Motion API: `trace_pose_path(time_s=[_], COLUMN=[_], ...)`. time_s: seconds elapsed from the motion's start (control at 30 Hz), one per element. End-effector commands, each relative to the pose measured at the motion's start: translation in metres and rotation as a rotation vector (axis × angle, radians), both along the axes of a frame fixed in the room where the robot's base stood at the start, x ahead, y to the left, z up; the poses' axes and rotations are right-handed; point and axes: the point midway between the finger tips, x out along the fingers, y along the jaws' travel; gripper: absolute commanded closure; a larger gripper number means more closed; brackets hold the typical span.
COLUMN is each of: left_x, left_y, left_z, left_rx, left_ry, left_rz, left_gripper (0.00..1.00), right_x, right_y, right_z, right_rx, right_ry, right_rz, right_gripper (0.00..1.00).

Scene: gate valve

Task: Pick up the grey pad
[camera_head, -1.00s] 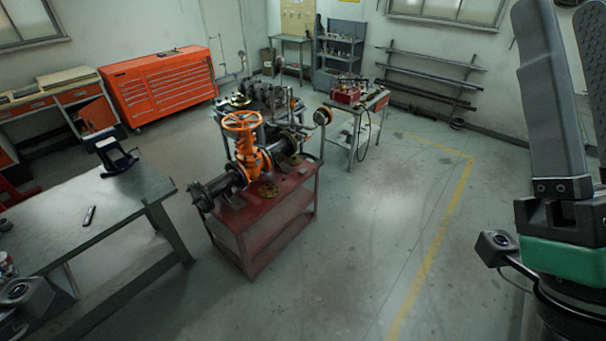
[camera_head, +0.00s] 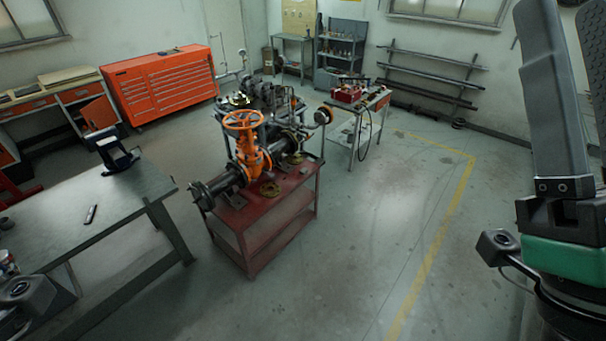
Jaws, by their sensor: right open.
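A small grey block (camera_head: 306,171), which may be the grey pad, lies on the right part of the red cart's top (camera_head: 232,215), near the orange gate valve (camera_head: 247,155). It is too small to identify surely. My right gripper (camera_head: 565,12) is at the right edge, pointing up with its two dark fingers apart and empty. It is far from the cart. Only a dark part of my left arm shows at the lower left corner; my left gripper is out of the picture.
A grey table (camera_head: 140,203) at the left bears a black stand (camera_head: 115,155) and a small dark item (camera_head: 90,214). A grey table (camera_head: 361,118) with a red box (camera_head: 347,94) stands behind the cart. The floor right of the cart is clear.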

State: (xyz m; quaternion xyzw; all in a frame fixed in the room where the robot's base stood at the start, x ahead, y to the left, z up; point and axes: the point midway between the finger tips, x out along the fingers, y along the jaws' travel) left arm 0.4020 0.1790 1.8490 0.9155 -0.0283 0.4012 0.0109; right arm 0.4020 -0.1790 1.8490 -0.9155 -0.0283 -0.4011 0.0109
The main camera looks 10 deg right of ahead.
Motion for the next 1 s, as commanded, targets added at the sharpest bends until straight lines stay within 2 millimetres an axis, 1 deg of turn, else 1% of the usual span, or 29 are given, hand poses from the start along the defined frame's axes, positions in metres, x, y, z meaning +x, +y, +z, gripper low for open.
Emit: trace_pose_path(time_s=[0.27, 0.3, 0.37, 0.5, 0.53, 0.87, 0.93, 1.0], left_x=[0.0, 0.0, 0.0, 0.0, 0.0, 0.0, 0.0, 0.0], left_y=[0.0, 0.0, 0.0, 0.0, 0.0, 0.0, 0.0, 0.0], left_z=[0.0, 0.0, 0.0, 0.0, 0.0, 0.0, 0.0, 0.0], left_rx=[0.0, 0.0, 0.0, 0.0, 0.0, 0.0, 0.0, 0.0], left_ry=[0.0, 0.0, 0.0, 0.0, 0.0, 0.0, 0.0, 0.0], left_rz=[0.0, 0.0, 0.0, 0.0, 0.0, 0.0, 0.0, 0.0], left_gripper=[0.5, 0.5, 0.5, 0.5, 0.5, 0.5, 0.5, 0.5], right_x=[0.0, 0.0, 0.0, 0.0, 0.0, 0.0, -0.005, -0.017], right_y=[0.0, 0.0, 0.0, 0.0, 0.0, 0.0, 0.0, 0.001], right_z=[0.0, 0.0, 0.0, 0.0, 0.0, 0.0, 0.005, 0.014], right_rx=[0.0, 0.0, 0.0, 0.0, 0.0, 0.018, 0.053, 0.095], right_ry=[0.0, 0.0, 0.0, 0.0, 0.0, 0.0, -0.029, -0.092], right_rz=[0.0, 0.0, 0.0, 0.0, 0.0, 0.019, 0.057, 0.123], right_gripper=[0.5, 0.46, 0.36, 0.1, 0.09, 0.09, 0.09, 0.09])
